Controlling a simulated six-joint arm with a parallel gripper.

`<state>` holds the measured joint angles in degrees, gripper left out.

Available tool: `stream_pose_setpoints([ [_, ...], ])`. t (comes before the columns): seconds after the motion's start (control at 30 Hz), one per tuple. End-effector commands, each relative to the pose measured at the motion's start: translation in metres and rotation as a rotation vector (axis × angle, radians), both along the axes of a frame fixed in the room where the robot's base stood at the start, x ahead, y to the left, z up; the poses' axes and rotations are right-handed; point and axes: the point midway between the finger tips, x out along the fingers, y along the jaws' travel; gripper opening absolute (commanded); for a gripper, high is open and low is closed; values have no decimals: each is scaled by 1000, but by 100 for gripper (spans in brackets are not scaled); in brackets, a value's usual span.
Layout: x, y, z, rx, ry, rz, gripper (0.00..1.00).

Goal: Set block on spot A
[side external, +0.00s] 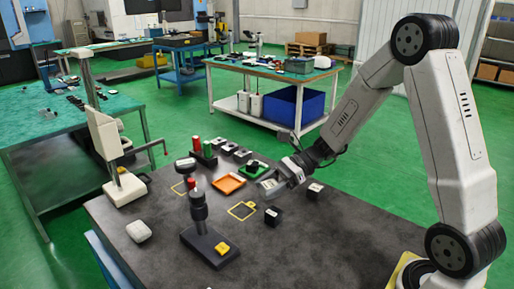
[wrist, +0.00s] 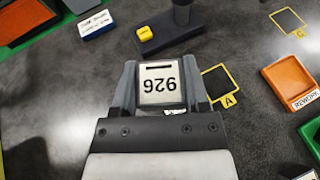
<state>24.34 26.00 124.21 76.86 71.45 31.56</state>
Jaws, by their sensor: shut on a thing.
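Spot A (wrist: 229,101) is a yellow outline around a dark square on the table, just right of the right finger in the wrist view. No block shows on it. In the side external view my gripper (side external: 275,186) holds the block (side external: 269,184) to the right of spot A (side external: 242,210) and seemingly above the table. The block's underside is hidden.
An orange tray (wrist: 290,80) marked REWORK lies beyond spot A. A dark stand (side external: 210,246) with a yellow piece stands near the front. Dark blocks (side external: 273,216) (side external: 314,191) sit nearby. Another yellow outlined spot (wrist: 288,21) is farther off. A green tray (side external: 256,167) lies behind.

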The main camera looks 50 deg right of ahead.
Motion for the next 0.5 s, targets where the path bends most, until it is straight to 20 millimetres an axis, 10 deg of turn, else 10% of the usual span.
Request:
stream_pose_setpoints([
  [0.5,65,1,-40,2,2,1,0],
])
